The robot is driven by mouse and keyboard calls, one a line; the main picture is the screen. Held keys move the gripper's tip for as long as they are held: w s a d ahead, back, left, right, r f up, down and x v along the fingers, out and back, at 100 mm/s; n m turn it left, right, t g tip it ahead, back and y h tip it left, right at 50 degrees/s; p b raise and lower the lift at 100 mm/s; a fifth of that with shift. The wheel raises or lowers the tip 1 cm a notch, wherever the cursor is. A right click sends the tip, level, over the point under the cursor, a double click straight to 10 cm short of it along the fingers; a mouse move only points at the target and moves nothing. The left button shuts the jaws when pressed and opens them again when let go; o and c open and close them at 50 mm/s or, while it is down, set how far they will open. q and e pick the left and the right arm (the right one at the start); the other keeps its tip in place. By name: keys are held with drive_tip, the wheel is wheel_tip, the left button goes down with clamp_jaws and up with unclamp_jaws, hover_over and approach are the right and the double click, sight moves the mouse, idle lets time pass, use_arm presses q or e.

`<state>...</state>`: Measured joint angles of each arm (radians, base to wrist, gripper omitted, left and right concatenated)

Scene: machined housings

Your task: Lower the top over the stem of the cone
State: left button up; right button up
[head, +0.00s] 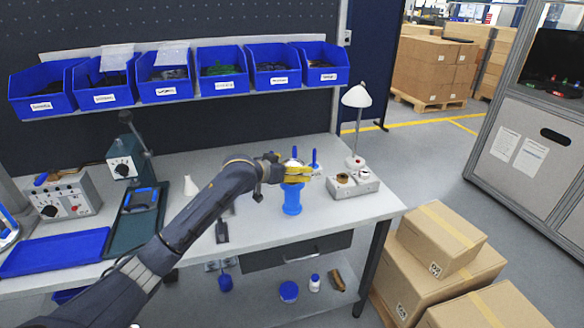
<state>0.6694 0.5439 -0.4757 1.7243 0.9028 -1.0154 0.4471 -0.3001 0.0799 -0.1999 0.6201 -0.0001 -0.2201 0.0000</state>
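My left gripper (299,174), with yellow fingers, is over the bench right of its middle. It appears shut on a small pale piece with a blue knob, seemingly the top (294,161), which shows just above the fingers. Directly below the fingers stands an upright blue round body (292,202), flared at its foot. The fingers hide its upper end, so I cannot tell whether the top touches it or whether a stem is there. A small white cone-shaped piece (190,187) stands on the bench to the left. My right gripper is not in view.
A blue upright pin (314,161) stands close behind the gripper. A grey box with round fittings (353,186) and a white lamp (357,97) are to the right. A blue tray (55,252) lies at the left. Blue bins (222,85) line the shelf above. The bench's front right is clear.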

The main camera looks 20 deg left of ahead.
use_arm(q)
drive_tip(key=v, duration=1.2)
idle(0.3)
